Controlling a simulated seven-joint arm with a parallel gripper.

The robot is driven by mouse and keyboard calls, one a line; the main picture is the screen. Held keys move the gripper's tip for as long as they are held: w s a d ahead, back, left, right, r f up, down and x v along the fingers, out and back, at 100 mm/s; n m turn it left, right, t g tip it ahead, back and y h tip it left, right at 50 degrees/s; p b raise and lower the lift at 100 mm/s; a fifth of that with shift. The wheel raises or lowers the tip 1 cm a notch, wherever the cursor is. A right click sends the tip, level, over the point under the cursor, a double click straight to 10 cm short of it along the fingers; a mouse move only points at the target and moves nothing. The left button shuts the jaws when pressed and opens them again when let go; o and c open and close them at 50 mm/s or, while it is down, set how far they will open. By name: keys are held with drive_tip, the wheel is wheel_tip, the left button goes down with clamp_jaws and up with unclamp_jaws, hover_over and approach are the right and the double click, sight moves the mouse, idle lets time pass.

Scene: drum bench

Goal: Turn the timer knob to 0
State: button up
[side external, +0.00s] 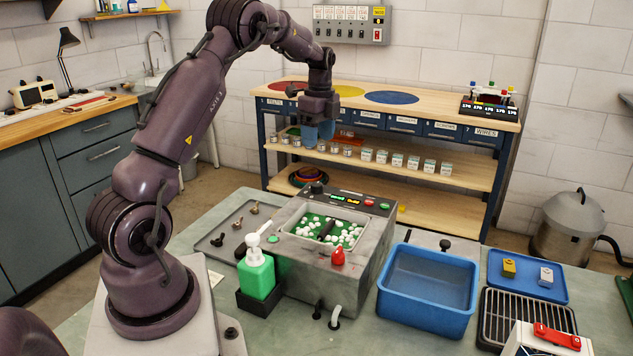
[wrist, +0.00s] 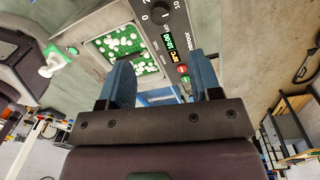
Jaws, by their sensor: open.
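The timer knob (side external: 318,187) is a dark round knob at the left end of the black panel on the grey drum machine (side external: 355,268). In the wrist view the knob (wrist: 158,13) is at the top edge, partly cut off, with white scale numbers around it. I cannot clearly read its setting. My gripper (side external: 318,134) is in the air above and behind the panel, apart from the knob. In the wrist view its two blue fingers (wrist: 164,78) are spread with nothing held between them.
The panel has a lit display (side external: 345,199), a red button (side external: 369,203) and a green button (side external: 385,206). White balls lie in the machine's green basin (side external: 328,229). A green soap bottle (side external: 256,275) stands front left and a blue tub (side external: 428,287) right. A shelved workbench (side external: 450,178) stands behind.

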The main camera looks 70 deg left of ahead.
sight(316, 184)
drive_tip(key=f, duration=1.2)
drive_tip(key=shift+s+d+f, duration=0.1)
drive_tip(key=shift+s+d, duration=0.1)
drive_tip(key=shift+s, duration=0.05)
drive_tip(key=c, duration=0.9)
drive_tip(key=shift+c, duration=0.2)
